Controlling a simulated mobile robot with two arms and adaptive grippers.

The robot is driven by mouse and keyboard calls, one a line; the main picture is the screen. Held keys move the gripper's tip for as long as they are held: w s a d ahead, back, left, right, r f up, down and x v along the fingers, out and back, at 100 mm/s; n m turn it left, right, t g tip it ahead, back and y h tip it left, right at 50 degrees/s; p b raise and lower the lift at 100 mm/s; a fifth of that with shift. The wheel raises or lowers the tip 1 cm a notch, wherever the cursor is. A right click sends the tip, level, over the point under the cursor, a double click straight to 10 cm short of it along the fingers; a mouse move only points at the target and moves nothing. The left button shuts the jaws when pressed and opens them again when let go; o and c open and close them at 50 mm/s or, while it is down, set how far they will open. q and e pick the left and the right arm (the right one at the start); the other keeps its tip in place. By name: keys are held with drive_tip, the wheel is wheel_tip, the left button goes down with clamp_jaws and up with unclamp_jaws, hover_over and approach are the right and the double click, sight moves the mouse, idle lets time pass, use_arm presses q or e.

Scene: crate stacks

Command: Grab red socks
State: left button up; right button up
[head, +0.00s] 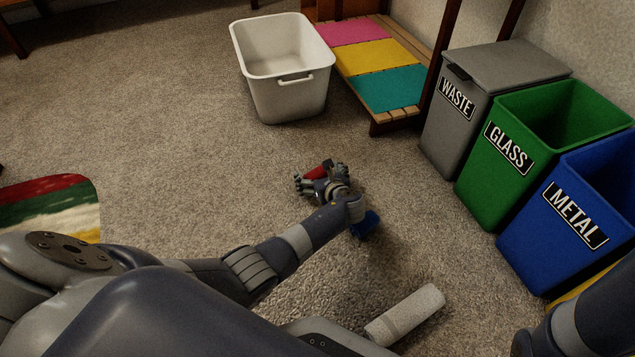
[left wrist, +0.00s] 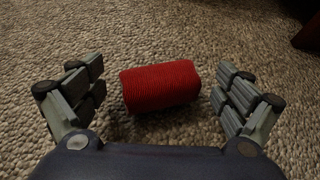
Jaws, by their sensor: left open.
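The red socks (left wrist: 160,88) are a rolled red bundle on the carpet in the left wrist view. They lie between the spread fingers of my left gripper (left wrist: 160,95), with a gap on both sides. In the head view the red socks (head: 319,171) show partly behind my left gripper (head: 318,182), which is low over the carpet and open. My right gripper is not seen; only part of an arm shows at the lower right.
A white bin (head: 290,98) stands beyond the gripper, beside a low bench with coloured mats (head: 385,88). Waste (head: 440,130), glass (head: 480,185) and metal (head: 535,240) bins stand right. A light grey roll (head: 405,315) and a blue item (head: 366,226) lie nearby.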

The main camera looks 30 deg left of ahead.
use_arm(q)
drive_tip(key=shift+w+a+f, duration=0.2)
drive_tip(key=c, duration=1)
drive_tip(key=shift+o, duration=0.2)
drive_tip(key=shift+r, duration=0.1)
